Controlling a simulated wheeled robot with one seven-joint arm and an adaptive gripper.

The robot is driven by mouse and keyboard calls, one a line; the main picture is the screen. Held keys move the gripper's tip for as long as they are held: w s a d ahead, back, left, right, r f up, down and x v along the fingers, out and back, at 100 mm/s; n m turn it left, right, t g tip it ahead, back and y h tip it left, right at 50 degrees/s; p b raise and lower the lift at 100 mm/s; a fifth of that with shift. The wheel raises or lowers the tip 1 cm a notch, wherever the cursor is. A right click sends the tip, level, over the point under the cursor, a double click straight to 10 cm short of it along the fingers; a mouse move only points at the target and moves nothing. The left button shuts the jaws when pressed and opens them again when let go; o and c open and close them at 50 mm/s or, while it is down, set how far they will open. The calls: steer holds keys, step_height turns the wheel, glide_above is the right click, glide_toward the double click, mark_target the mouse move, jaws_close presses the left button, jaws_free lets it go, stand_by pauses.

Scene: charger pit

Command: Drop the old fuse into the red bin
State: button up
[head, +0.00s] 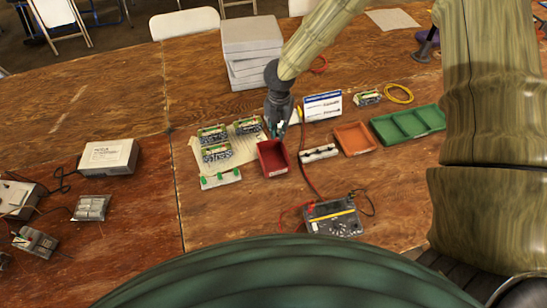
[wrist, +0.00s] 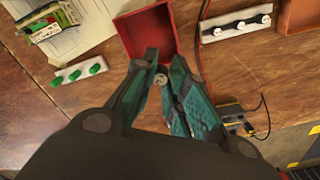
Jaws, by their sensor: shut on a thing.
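My gripper (head: 278,131) is over the red bin (head: 272,158) in the head view, pointing down at its far edge. In the wrist view my gripper (wrist: 164,70) is shut on the old fuse (wrist: 161,80), of which only a small round metal end shows between the fingers. The red bin (wrist: 147,34) lies just beyond the fingertips there, and its visible inside looks empty. The fingers overlap its near edge in that view. The rest of the fuse is hidden by the fingers.
Right of the bin are a white fuse holder (head: 320,153), an orange bin (head: 355,139) and a green tray (head: 408,124). A white strip with green pieces (head: 220,179) and circuit boards (head: 217,152) lie left. A multimeter (head: 333,217) with red leads lies in front.

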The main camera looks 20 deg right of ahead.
steer(key=shift+f+b, duration=1.55)
steer(key=shift+f, duration=1)
steer(key=o, duration=0.8)
steer(key=shift+r, duration=0.15)
step_height(320, 180, up, 12)
steer(key=shift+f, duration=0.1)
